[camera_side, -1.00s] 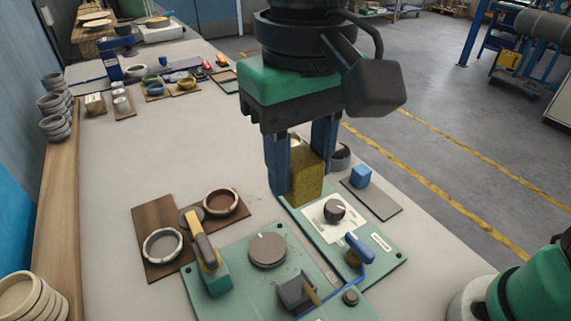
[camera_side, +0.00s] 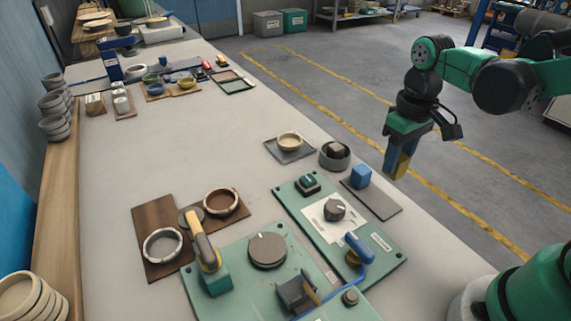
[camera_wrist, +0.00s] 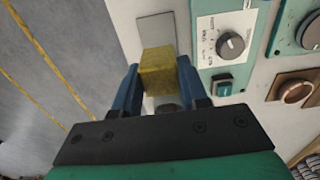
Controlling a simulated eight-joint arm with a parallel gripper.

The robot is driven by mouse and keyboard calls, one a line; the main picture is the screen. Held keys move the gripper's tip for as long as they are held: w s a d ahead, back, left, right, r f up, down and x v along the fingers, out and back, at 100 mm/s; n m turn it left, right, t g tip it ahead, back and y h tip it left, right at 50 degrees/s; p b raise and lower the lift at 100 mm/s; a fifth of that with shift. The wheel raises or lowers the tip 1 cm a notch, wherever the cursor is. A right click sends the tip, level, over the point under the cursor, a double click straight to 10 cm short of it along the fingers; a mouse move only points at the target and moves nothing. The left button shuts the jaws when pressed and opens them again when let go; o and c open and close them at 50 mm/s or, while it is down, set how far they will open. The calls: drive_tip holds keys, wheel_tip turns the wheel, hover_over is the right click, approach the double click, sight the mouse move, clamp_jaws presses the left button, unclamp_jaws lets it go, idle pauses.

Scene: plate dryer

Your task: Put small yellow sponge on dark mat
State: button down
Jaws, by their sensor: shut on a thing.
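My gripper (camera_side: 398,160) is shut on the small yellow sponge (camera_side: 402,166). It holds the sponge in the air, seen against the floor past the bench's right edge in the side view. The wrist view shows the sponge (camera_wrist: 158,68) between my two blue fingers.
A green control panel (camera_side: 383,256) with a knob lies left of the mat. The bench's middle is clear.

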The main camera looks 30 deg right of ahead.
sight(384, 206)
drive_tip(key=shift+s+d+f, duration=0.1)
drive_tip(key=shift+d+f, duration=0.1)
drive_tip(key=shift+f, duration=3.35)
drive_tip(key=shift+f, duration=0.45)
unclamp_jaws()
drive_tip(key=shift+r, duration=3.5)
drive_tip(key=shift+a, duration=0.1)
drive_tip(key=shift+a+r+t, duration=0.55)
drive_tip(key=shift+r+t, duration=0.25)
drive_tip(key=shift+t, duration=0.4)
drive_tip(key=shift+a+r+t, duration=0.6)
drive_tip(key=shift+r+t, duration=0.25)
drive_tip(key=shift+t, duration=0.35)
drive_tip(key=shift+a+r+t, duration=0.55)
drive_tip(key=shift+r+t, duration=0.25)
drive_tip(key=shift+t, duration=0.4)
